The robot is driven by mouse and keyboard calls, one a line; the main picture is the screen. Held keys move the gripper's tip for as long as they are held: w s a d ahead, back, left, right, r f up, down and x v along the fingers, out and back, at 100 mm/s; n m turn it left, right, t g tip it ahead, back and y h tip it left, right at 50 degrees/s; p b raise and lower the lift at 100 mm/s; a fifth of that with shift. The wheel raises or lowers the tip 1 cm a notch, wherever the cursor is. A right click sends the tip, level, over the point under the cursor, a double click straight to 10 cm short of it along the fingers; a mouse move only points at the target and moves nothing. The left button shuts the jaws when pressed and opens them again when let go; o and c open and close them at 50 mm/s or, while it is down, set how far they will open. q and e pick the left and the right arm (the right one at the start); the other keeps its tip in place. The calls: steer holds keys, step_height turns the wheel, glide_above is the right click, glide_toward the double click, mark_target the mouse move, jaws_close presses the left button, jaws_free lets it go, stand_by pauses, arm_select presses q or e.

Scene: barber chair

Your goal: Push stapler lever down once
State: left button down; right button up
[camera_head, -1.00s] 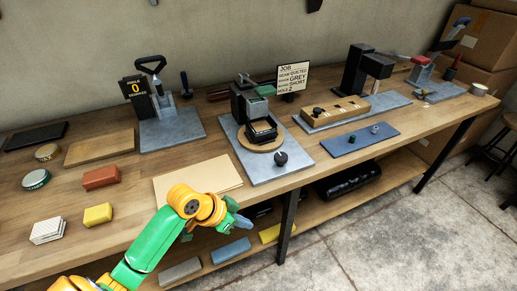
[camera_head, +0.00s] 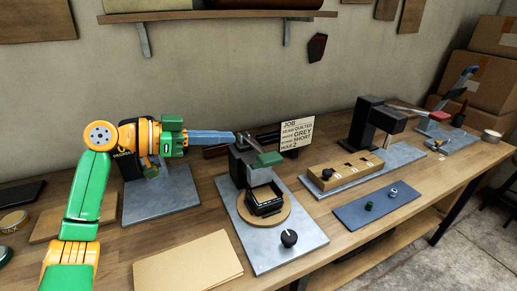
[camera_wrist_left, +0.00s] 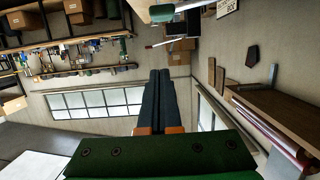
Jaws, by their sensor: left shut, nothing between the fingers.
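No part is marked as a stapler. The middle bench device (camera_head: 240,160) has a dark upright body and a lever with a green grip (camera_head: 270,158), which sticks out to the right. Below the grip, a black square holder (camera_head: 265,200) sits on a round wooden disc (camera_head: 265,215). My left gripper (camera_head: 234,137) is shut and empty, its fingers pointing right near the top of this device. I cannot tell whether they touch it. The closed fingers also show in the left wrist view (camera_wrist_left: 161,75), with a green piece above them. My right gripper is not in view.
A job sign (camera_head: 297,136) stands behind the middle device. A black press (camera_head: 375,125) with a wooden block (camera_head: 345,172) is to its right. A device with a red part and blue lever (camera_head: 440,115) is at far right. A tan sheet (camera_head: 188,265) lies in front.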

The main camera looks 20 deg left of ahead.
arm_select(q)
steer(key=p, duration=0.5)
glide_above(262, 159)
step_height(262, 159, down, 2)
steer(key=shift+s+f, duration=0.1)
steer(key=shift+s, duration=0.05)
steer(key=f+p, duration=0.1)
steer(key=f, duration=0.3)
steer(key=shift+w, duration=0.2)
steer(key=shift+f, duration=0.25)
steer(key=shift+a+f, duration=0.1)
steer(key=shift+f, duration=0.05)
